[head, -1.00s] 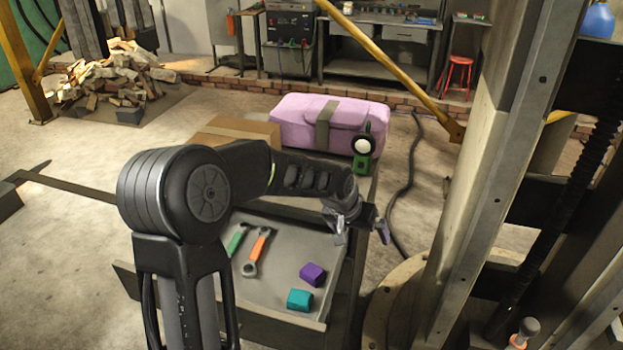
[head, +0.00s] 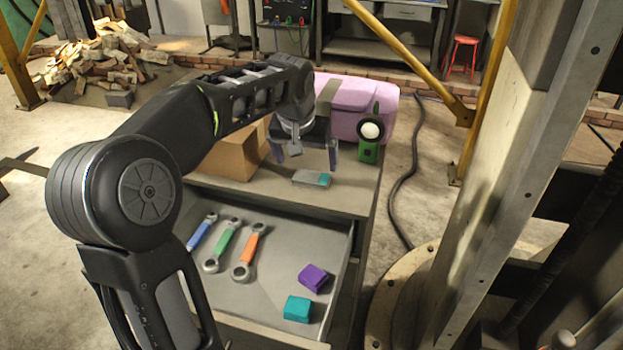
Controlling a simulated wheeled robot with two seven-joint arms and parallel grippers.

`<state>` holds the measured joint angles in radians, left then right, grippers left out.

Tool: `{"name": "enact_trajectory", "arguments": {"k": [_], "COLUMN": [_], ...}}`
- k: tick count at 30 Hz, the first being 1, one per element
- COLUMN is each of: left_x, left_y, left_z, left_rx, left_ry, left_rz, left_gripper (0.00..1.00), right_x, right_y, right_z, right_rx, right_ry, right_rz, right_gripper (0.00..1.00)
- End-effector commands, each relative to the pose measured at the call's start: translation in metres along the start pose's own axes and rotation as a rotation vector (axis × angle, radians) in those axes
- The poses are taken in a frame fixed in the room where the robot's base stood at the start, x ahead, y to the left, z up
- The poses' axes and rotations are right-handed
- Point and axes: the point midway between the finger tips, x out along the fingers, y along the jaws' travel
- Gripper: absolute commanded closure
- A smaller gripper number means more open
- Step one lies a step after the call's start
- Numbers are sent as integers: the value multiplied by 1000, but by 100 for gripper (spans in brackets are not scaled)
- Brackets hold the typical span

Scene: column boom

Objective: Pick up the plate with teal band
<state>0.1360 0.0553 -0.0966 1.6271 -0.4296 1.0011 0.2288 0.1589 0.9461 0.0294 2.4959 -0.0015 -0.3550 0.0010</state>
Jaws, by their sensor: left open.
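The plate with teal band (head: 309,178) is a small flat grey piece with teal at its right end. It lies on the cabinet top (head: 347,195), behind the open drawer. My left gripper (head: 306,155) is open, fingers pointing down, and appears just above and behind the plate in the picture. Nothing shows between its fingers, and I cannot tell the exact gap to the plate. My right gripper is out of view.
A cardboard box (head: 228,158) stands left of the plate. A pink case (head: 362,100) and a green lamp (head: 369,151) are behind and right. The open drawer (head: 240,300) holds blue, green and orange wrenches, a purple block (head: 314,278) and a teal block (head: 297,309).

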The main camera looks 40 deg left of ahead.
Motion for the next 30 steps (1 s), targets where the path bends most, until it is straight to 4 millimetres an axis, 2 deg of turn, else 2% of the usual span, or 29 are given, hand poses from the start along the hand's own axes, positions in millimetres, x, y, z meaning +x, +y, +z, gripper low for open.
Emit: {"name": "enact_trajectory", "arguments": {"k": [6, 17, 20, 27, 30], "left_x": [21, 26, 35, 69, 75], "left_y": [0, 0, 0, 1, 1], "left_z": [0, 0, -2, -4, -4], "left_rx": [0, 0, 0, 0, 0], "left_ry": [-3, -3, -5, -5, -3], "left_rz": [0, 0, -1, -1, 0], "left_gripper": [0, 0, 0, 0, 0], "right_x": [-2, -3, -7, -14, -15], "right_y": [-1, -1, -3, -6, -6], "right_z": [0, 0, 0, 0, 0], "right_rx": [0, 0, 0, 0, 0], "right_ry": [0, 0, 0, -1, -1], "right_rz": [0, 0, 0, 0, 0], "right_gripper": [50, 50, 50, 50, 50]}}
